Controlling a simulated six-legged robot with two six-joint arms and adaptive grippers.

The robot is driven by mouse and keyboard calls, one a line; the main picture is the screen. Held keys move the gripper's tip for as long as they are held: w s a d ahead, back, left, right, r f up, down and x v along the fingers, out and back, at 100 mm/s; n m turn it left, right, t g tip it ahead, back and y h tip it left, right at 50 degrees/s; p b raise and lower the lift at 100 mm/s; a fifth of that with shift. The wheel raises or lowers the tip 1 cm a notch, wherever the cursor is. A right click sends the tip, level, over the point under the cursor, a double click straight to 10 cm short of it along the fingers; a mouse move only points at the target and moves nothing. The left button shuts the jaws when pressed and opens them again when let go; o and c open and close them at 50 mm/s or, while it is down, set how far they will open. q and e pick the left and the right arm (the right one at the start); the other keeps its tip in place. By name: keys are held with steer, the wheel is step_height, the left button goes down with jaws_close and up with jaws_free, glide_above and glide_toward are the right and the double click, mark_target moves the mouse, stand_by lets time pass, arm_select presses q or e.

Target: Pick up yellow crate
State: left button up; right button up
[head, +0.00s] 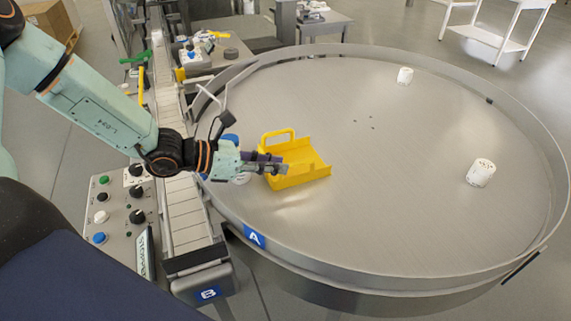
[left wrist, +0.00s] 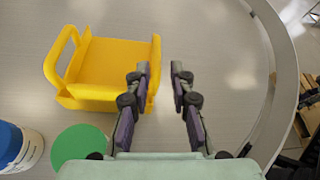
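The yellow crate (head: 312,172), with a loop handle on one side, sits on the round metal table (head: 400,210), left of its middle. It also shows in the left wrist view (left wrist: 108,62) at upper left. My left gripper (head: 284,166) is at the crate, its fingertips overlapping it in the head view. In the left wrist view the two fingers (left wrist: 160,70) are apart with a gap between them. The left finger overlaps the crate's right wall and the right finger is over bare table. I cannot tell whether either touches the crate. My right gripper is out of view.
A blue-and-white container (left wrist: 22,148) and a green disc (left wrist: 80,146) are close to the crate. Two white containers (head: 405,75) (head: 480,172) stand farther right. A raised rim (head: 545,140) surrounds the table. A conveyor (head: 187,215) and button panel (head: 120,212) lie left.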

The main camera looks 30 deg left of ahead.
mark_target(293, 164)
arm_select(q)
steer(key=shift+w+d+f, duration=0.2)
steer(key=shift+w+f, duration=0.2)
steer(key=shift+b+x, duration=0.6)
steer(key=shift+x, duration=1.4)
steer(key=shift+a+r, duration=0.1)
steer(key=shift+r, duration=0.1)
steer(key=shift+w, duration=0.25)
steer(key=shift+c, duration=1)
jaws_close()
steer(key=shift+s, duration=0.15)
